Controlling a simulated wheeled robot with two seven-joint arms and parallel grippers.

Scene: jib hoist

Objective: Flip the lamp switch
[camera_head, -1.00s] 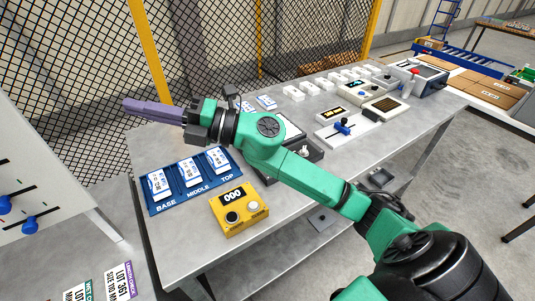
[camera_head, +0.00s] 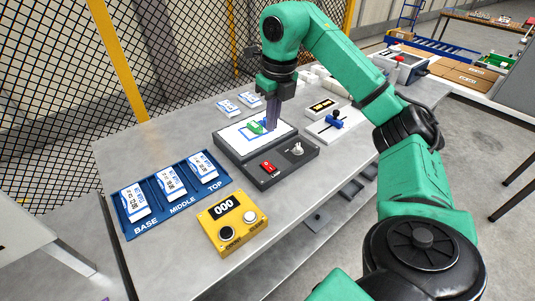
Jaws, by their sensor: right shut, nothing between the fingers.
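A dark grey box with a white lit panel (camera_head: 236,136) stands mid-table. On its front strip are a red rocker switch (camera_head: 267,167) and a pale knob (camera_head: 297,149). A small green piece (camera_head: 255,127) with blue markings around it lies on the panel. My right gripper (camera_head: 271,127) points down over the panel's right part, its purple fingers shut and empty. It is behind the red switch, apart from it. Whether the fingertips touch the panel I cannot tell. My left gripper is out of view.
A blue tray (camera_head: 190,188) with labelled packets lies at left. A yellow counter box (camera_head: 252,217) sits in front of the grey box. A blue-handled slider device (camera_head: 334,123) and white boxes stand to the right. Wire mesh runs behind the table.

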